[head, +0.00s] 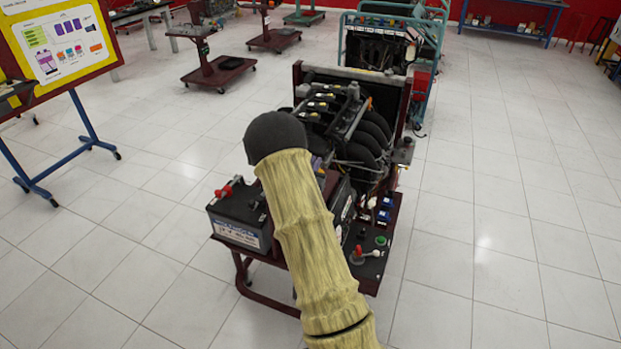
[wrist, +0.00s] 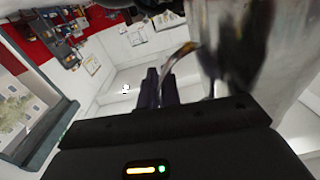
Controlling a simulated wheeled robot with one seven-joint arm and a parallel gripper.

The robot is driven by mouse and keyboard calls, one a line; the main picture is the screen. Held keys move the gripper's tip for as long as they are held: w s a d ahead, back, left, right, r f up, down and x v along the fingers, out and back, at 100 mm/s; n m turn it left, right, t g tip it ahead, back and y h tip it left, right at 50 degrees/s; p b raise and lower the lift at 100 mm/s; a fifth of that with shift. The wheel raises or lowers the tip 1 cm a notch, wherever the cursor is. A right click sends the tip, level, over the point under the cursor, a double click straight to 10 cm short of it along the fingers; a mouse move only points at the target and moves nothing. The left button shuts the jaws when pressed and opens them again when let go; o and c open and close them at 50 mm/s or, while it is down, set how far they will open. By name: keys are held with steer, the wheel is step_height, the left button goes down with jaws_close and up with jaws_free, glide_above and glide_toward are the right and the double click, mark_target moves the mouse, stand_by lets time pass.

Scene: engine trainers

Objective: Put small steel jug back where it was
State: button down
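The small steel jug (wrist: 238,42) is large and close in the wrist view, at the upper right, shiny with blurred reflections. Its curved handle runs down to the dark fingers of my gripper (wrist: 160,88). The fingers are close together and look shut on the handle. The jug is held beside the gripper, apart from any surface that I can see. In the head view my sleeved arm and its black joint hide the gripper and the jug. The place where the jug stood cannot be made out.
An engine trainer (head: 345,120) on a dark red frame stands straight ahead, behind my arm, with a battery (head: 240,212) on its left. A yellow board (head: 62,48) on a blue stand is at the left. Tiled floor (head: 500,250) is clear at the right.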

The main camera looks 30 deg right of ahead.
steer(key=shift+f, duration=0.4)
step_height(320, 180, down, 4)
steer(key=shift+w+r+p, duration=0.1)
steer(key=shift+w+p, duration=0.05)
steer(key=shift+p, duration=0.2)
steer(key=shift+f, duration=0.25)
steer(key=shift+s+d+r, duration=0.1)
steer(key=shift+s+d, duration=0.1)
steer(key=shift+s, duration=0.05)
steer(key=shift+w+a+f, duration=0.1)
steer(key=shift+a+f, duration=0.05)
steer(key=shift+f, duration=0.05)
steer(key=c, duration=1.7)
jaws_free()
steer(key=shift+a, duration=0.1)
steer(key=shift+c, duration=0.2)
steer(key=shift+o, duration=0.7)
